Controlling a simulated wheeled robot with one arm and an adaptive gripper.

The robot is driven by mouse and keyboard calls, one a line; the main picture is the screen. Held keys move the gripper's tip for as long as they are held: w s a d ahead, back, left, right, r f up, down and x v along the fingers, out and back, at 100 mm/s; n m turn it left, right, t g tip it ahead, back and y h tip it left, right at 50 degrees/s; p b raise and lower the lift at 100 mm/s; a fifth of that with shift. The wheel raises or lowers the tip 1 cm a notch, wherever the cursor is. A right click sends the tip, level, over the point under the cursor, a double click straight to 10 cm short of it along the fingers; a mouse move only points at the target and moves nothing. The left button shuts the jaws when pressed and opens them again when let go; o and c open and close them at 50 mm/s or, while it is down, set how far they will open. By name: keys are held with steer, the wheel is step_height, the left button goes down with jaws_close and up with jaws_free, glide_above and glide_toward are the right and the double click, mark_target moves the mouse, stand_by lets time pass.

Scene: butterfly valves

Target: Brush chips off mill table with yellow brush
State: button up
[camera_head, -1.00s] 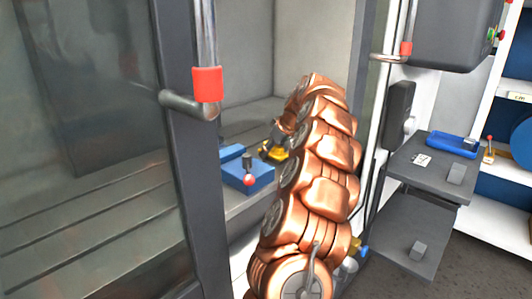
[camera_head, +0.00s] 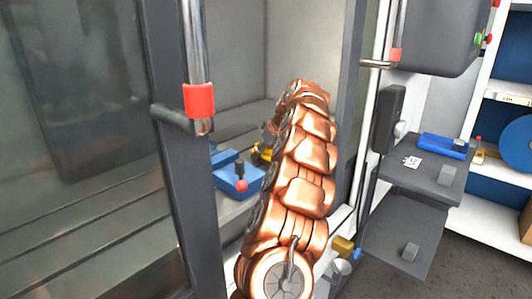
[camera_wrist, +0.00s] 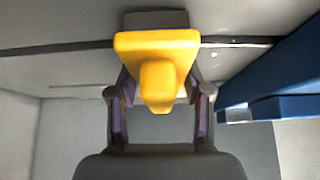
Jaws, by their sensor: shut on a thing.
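My gripper (camera_wrist: 158,108) is shut on the yellow brush (camera_wrist: 158,52), which sits between its two fingers in the wrist view. In the head view a bit of yellow brush (camera_head: 264,152) shows at the end of my copper arm, inside the machine opening. The mill table (camera_wrist: 60,68) is the grey surface under the brush in the wrist view, crossed by a dark slot. I cannot tell whether the bristles touch it. No chips can be made out. My arm hides part of the table in the head view.
A blue vise (camera_head: 238,178) with a red-knobbed handle sits left of the brush; its blue side (camera_wrist: 290,75) shows at right in the wrist view. The door frame (camera_head: 180,170) with a red-banded handle (camera_head: 198,100) stands close left. A grey cart (camera_head: 425,175) with a blue tray stands right.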

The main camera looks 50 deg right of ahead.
mark_target(258, 143)
steer(key=shift+w+d+r+p, duration=0.1)
steer(key=shift+w+p, duration=0.75)
steer(key=shift+w, duration=0.95)
steer(key=shift+w+p, duration=0.3)
steer(key=shift+w, duration=0.4)
steer(key=shift+d+p, duration=0.45)
steer(key=shift+d, duration=0.35)
steer(key=s+b, duration=0.3)
steer(key=shift+s+a+f, duration=0.1)
steer(key=shift+s+f, duration=0.05)
steer(key=shift+f, duration=0.2)
steer(key=shift+s+r+b, duration=0.1)
steer(key=shift+s+b, duration=1.3)
steer(key=shift+s, duration=0.65)
steer(key=shift+s+r, duration=0.1)
steer(key=shift+r, duration=0.05)
steer(key=shift+d+r+p, duration=0.1)
steer(key=shift+d+p, duration=0.75)
steer(key=shift+p, duration=0.05)
steer(key=shift+w+f+p, duration=0.2)
steer(key=shift+w+p, duration=1)
steer(key=shift+w, duration=0.75)
